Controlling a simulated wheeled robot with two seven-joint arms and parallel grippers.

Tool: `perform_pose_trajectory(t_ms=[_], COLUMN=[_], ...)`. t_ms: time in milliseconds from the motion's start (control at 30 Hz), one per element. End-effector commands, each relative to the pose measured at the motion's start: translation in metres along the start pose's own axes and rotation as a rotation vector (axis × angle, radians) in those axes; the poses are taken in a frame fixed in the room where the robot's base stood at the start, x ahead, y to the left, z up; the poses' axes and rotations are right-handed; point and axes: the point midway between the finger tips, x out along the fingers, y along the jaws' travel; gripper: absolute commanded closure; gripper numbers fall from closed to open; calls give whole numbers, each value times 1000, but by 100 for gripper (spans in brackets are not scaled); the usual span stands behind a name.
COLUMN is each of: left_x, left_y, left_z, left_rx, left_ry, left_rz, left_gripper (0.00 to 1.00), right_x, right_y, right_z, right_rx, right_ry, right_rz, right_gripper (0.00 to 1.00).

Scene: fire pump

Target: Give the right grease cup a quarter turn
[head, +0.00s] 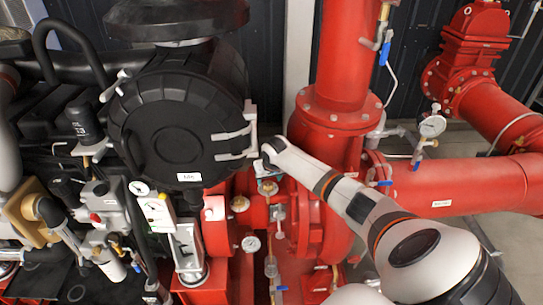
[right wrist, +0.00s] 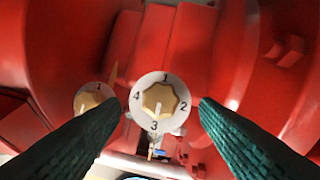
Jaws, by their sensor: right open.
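The right grease cup (right wrist: 160,98) shows in the right wrist view as a brass, lobed cap on a round white plate numbered 1 to 4. A pale mark on the cap points down, close to the 3. My right gripper (right wrist: 159,104) is open, with one dark green ribbed finger on each side of the plate and a visible gap to the cap. A second brass cup (right wrist: 91,102) on a white plate sits to the left, partly hidden by the left finger. In the head view, my right gripper (head: 266,168) is at the red pump. My left gripper is not in view.
Red pump casing (right wrist: 270,60) curves close on both sides in the right wrist view. In the head view, a black round housing (head: 175,125) stands left of my right arm, and a pressure gauge (head: 251,244) sits below the gripper. Red pipes (head: 465,185) fill the right.

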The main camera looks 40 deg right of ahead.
Motion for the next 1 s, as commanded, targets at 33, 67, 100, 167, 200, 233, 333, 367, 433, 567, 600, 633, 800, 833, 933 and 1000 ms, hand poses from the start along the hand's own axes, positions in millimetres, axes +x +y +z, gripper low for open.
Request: perform_pose_trajectory(t_ms=[33, 67, 100, 167, 200, 233, 333, 367, 433, 567, 600, 633, 800, 833, 933, 1000], left_x=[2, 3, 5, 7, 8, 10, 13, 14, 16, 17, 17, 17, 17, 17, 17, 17], left_y=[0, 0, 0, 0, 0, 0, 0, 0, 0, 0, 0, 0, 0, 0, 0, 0], left_z=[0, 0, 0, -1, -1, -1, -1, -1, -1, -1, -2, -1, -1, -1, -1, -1], left_rx=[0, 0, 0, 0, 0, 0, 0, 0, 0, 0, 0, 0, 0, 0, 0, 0], left_ry=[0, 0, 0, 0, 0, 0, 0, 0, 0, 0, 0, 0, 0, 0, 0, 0], left_rz=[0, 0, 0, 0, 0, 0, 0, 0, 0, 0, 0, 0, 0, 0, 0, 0], left_gripper=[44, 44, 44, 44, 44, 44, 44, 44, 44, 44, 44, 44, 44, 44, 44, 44], right_x=[-9, -14, -22, -33, -40, -45, -62, -66, -74, -84, -85, -86, -86, -86, -86, -86], right_y=[-1, -1, -1, -1, -1, -1, 0, 0, 0, 0, 0, 0, 0, 0, 0, 0], right_z=[0, 0, 0, 0, 0, 0, 0, 0, 0, 0, 0, 0, 0, 0, 0, 0], right_rx=[-3, -2, -3, -3, -3, -2, -1, -1, -1, 0, 0, 1, 1, 1, 1, 1], right_ry=[-4, -4, -4, -5, -4, -5, -5, -5, -4, -2, -2, -1, -1, -1, -1, -1], right_rz=[0, -1, -1, -1, -1, 0, 0, 0, -1, 0, 0, 0, 0, 0, 0, 0], right_gripper=[44, 44, 44, 44, 44, 44, 44, 44, 44, 44, 44, 44, 44, 44, 44, 44])
